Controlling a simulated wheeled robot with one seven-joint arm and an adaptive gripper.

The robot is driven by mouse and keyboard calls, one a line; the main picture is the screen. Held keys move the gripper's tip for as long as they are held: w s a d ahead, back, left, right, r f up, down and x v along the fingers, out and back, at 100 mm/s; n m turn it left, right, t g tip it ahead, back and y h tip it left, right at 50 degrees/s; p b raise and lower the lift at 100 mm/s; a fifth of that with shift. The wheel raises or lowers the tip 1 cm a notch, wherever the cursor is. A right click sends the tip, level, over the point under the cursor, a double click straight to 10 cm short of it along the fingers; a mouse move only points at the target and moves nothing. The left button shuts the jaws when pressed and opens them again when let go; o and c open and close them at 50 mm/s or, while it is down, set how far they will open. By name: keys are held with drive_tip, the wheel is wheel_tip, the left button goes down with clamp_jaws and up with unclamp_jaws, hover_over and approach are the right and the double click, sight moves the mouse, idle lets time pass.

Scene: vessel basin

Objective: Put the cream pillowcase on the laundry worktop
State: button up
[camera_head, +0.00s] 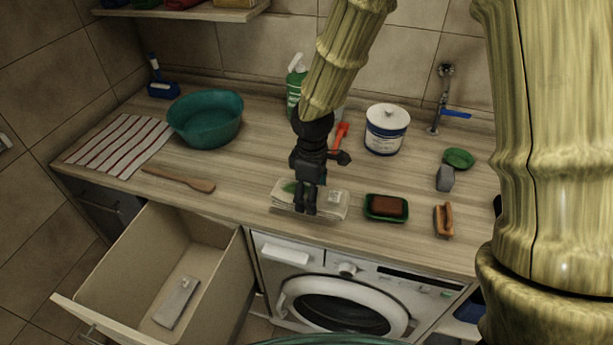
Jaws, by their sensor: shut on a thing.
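A folded cream cloth with a green patch, which looks like the cream pillowcase (334,205), is at the front middle of the laundry worktop (245,205). My gripper (305,211) points down over it, with its dark fingers shut on the cloth and covering its middle. The cloth lies flat and level. I cannot tell whether it rests on the worktop or hangs just above it.
An open drawer (125,265) at lower left holds a flat grey item (177,302). A washing machine (345,300) stands below. A soap dish (386,208) and brush (443,220) are right of the cloth; a wooden spatula (180,180), striped towel (120,145) and teal basin (205,120) are left.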

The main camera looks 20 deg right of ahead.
drive_tip(key=w, duration=0.2)
drive_tip(key=w+f+p, duration=0.1)
drive_tip(key=w, duration=0.2)
drive_tip(key=w+d+p, duration=0.1)
drive_tip(key=w, duration=0.2)
drive_tip(key=shift+f, duration=0.15)
drive_tip(key=shift+w+d+p, duration=0.15)
drive_tip(key=shift+w+p, duration=0.05)
drive_tip(key=shift+p, duration=0.1)
drive_tip(key=shift+w, duration=0.25)
drive_tip(key=shift+w+f+p, duration=0.2)
drive_tip(key=shift+f+p, duration=0.1)
drive_tip(key=shift+f, duration=0.3)
drive_tip(key=shift+s+f+p, duration=0.2)
drive_tip(key=shift+f+p, duration=0.3)
drive_tip(key=shift+f, duration=0.05)
drive_tip(key=shift+w+f, duration=0.15)
drive_tip(key=shift+f, duration=0.65)
drive_tip(key=shift+f, duration=0.1)
